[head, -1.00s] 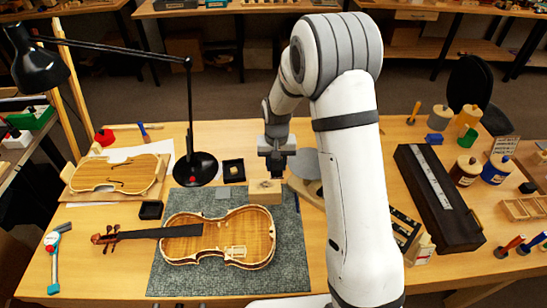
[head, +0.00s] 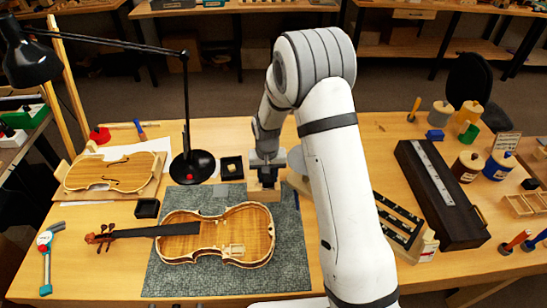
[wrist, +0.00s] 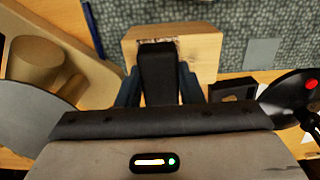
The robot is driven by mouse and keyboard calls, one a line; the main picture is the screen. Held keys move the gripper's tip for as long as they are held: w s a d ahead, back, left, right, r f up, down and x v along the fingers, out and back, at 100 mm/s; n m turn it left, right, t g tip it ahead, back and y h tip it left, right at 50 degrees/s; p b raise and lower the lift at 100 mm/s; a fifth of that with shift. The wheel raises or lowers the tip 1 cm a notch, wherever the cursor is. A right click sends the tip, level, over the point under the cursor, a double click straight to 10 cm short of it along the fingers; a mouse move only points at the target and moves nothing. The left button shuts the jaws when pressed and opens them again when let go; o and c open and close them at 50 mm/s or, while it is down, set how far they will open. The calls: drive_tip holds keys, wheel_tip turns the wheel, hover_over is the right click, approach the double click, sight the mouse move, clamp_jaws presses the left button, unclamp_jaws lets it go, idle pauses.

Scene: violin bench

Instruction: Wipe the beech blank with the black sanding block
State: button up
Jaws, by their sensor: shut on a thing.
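The beech blank (head: 263,194) is a pale wooden block on the back edge of the grey-green mat in the head view. It fills the upper middle of the wrist view (wrist: 200,48), with a dark mark on its top. My gripper (wrist: 158,88) is shut on the black sanding block (wrist: 157,70), one dark blue finger on each side. The sanding block's far end overlaps the blank and partly covers the dark mark. I cannot tell for sure whether they touch. In the head view my gripper (head: 266,172) hides the sanding block and the blank's back part.
A violin (head: 215,237) lies on the mat (head: 293,255) just in front of the blank. A black lamp base (head: 192,167) and a small black tray (head: 232,168) stand to the left. A long dark case (head: 440,195) lies to the right.

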sight(253, 183)
drive_tip(key=a, duration=0.5)
drive_tip(key=shift+p, duration=0.4)
drive_tip(key=shift+a+r+p, duration=0.2)
drive_tip(key=shift+r+p, duration=0.05)
drive_tip(key=shift+p, duration=0.15)
drive_tip(key=shift+d+f+b, duration=0.2)
drive_tip(key=shift+d+b, duration=0.05)
drive_tip(key=shift+d, duration=0.35)
drive_tip(key=shift+d+f+b, duration=0.15)
drive_tip(key=shift+d+b, duration=0.05)
drive_tip(key=shift+d, duration=0.4)
drive_tip(key=shift+d+b, duration=0.5)
drive_tip(key=shift+d, duration=2.25)
drive_tip(key=shift+a+r+p, duration=0.15)
drive_tip(key=shift+r+p, duration=1.75)
drive_tip(key=shift+r, duration=2.3)
